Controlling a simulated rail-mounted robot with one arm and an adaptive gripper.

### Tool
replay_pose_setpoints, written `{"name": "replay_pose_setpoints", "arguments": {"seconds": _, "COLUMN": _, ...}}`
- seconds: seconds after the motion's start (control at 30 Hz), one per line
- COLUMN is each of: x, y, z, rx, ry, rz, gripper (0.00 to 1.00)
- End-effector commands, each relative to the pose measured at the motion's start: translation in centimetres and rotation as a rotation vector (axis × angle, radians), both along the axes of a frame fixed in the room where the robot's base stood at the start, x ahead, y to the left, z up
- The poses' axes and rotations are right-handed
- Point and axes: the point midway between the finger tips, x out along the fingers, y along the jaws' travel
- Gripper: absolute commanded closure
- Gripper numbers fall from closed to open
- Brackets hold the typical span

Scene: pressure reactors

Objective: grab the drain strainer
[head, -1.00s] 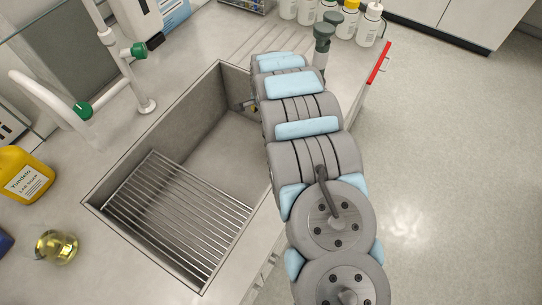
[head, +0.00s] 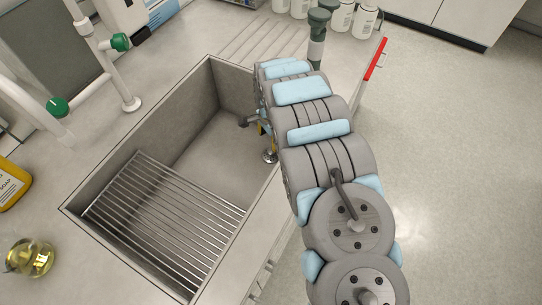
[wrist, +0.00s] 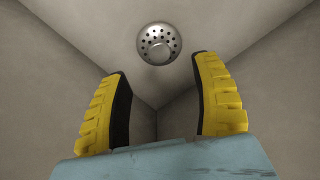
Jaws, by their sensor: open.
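The drain strainer (wrist: 159,44) is a round metal piece with small holes and a raised centre knob, at the sink bottom. It lies ahead of my gripper (wrist: 160,68), beyond the two yellow, black-padded fingertips. The fingers are apart and nothing is between them; they do not touch the strainer. In the head view the strainer (head: 270,156) shows as a small shiny disc beside my arm. There my gripper is mostly hidden behind my arm, with only a bit of yellow showing inside the sink.
The sink (head: 205,66) has steep grey walls close around my gripper. A wire rack (head: 165,220) covers its near-left part. A faucet (head: 128,100) stands at the left rim, a flask (head: 30,258) on the counter at lower left. Bottles (head: 342,18) stand at the back.

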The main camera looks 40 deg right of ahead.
Motion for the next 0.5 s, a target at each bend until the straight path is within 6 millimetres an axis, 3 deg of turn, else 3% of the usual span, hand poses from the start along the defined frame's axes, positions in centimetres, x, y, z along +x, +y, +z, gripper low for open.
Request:
{"name": "replay_pose_setpoints", "arguments": {"seconds": 0.2, "x": 0.0, "y": 0.1, "z": -3.1, "rx": 0.002, "ry": 0.002, "rz": 0.000, "gripper": 0.36}}
{"name": "replay_pose_setpoints", "arguments": {"seconds": 0.5, "x": 0.0, "y": -0.1, "z": -4.1, "rx": 0.000, "ry": -0.001, "rz": -0.001, "gripper": 0.36}}
